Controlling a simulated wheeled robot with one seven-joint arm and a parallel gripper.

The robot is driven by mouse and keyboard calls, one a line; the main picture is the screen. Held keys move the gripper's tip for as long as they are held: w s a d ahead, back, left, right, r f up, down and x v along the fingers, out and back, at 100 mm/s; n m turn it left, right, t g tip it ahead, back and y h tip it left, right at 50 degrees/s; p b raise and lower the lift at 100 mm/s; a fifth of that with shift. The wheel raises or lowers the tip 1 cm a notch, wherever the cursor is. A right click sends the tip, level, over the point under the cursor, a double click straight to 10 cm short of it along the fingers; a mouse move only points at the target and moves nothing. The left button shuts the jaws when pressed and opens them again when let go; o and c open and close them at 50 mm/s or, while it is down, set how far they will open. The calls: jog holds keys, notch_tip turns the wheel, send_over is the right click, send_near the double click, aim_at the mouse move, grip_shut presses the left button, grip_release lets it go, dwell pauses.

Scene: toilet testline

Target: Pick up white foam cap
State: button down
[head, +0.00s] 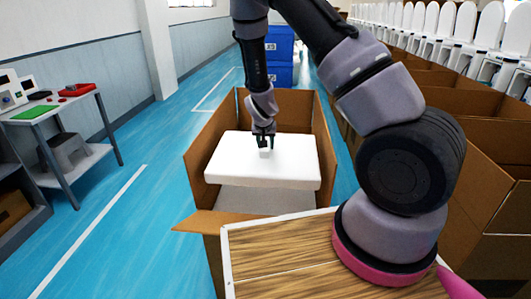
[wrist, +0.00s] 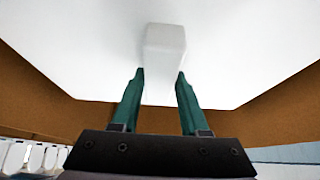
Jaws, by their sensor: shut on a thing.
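The white foam cap (head: 225,160) is a thick, flat white slab with a small raised block on top. It lies roughly level inside the upper part of an open cardboard box (head: 200,150). My gripper (head: 264,138) points down at the middle of the cap and is shut on its raised block (head: 265,153). In the wrist view, the green fingers (wrist: 159,76) stand on either side of the block (wrist: 164,45), with the cap's white top (wrist: 90,50) filling most of the picture. I cannot tell whether the cap is clear of what lies below.
A pale surface (head: 265,200) shows in the box beneath the cap's front edge. More open cardboard boxes (head: 480,140) and a row of white toilets (head: 465,30) stand at right. A workbench (head: 60,115) stands at left. Blue crates (head: 280,55) are behind. Blue floor at left is clear.

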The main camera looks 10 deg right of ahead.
notch_tip(320, 180, up, 17)
dwell(0.9)
